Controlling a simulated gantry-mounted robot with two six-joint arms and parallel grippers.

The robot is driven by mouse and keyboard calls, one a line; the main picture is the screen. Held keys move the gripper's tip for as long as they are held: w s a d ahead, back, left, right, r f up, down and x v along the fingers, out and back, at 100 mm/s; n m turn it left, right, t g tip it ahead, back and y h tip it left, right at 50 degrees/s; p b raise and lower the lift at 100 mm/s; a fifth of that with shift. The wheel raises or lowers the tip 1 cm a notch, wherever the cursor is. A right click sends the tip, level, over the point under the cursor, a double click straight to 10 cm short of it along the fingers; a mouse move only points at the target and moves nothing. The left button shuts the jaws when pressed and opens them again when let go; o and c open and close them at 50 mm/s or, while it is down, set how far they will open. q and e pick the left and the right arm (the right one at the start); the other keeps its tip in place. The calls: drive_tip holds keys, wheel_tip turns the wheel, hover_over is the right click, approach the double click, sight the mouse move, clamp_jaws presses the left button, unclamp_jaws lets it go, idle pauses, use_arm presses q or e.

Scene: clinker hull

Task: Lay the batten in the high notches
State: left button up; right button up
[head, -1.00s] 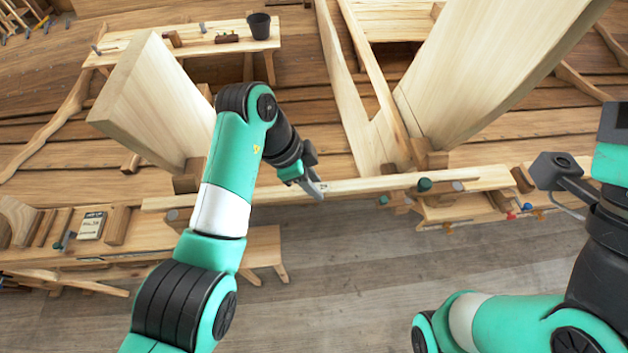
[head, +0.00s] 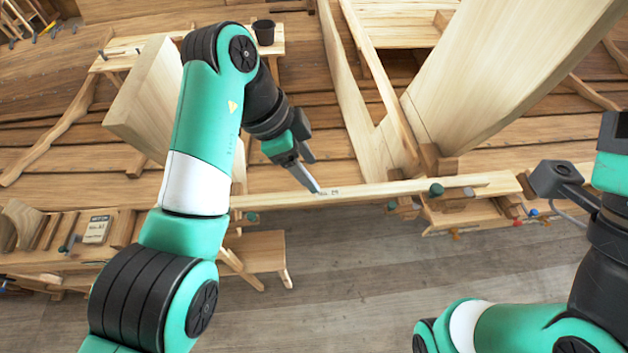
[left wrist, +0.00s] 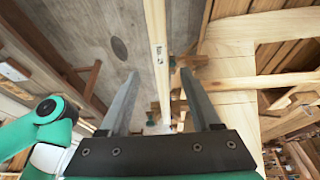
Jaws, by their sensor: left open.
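The batten (head: 375,191) is a long, pale wooden strip with a small dark marking. In the head view it runs roughly level across the middle, its left part hidden behind my left arm. My left gripper (head: 318,188) is open, its fingertips at the batten near the marking. In the left wrist view the batten (left wrist: 157,45) runs lengthwise between the two spread fingers (left wrist: 160,105), with a gap on either side. I cannot make out the high notches clearly. My right arm shows at the right edge, but its fingers are not visible.
Tall pale boards rise behind at left (head: 150,105) and right (head: 510,75). A bench with a dark cup (head: 264,32) stands at the back left. Bare grey floor (head: 370,285) lies in front.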

use_arm(q)
drive_tip(key=v, duration=0.3)
drive_tip(key=shift+a+r, duration=0.1)
drive_tip(key=shift+r, duration=0.1)
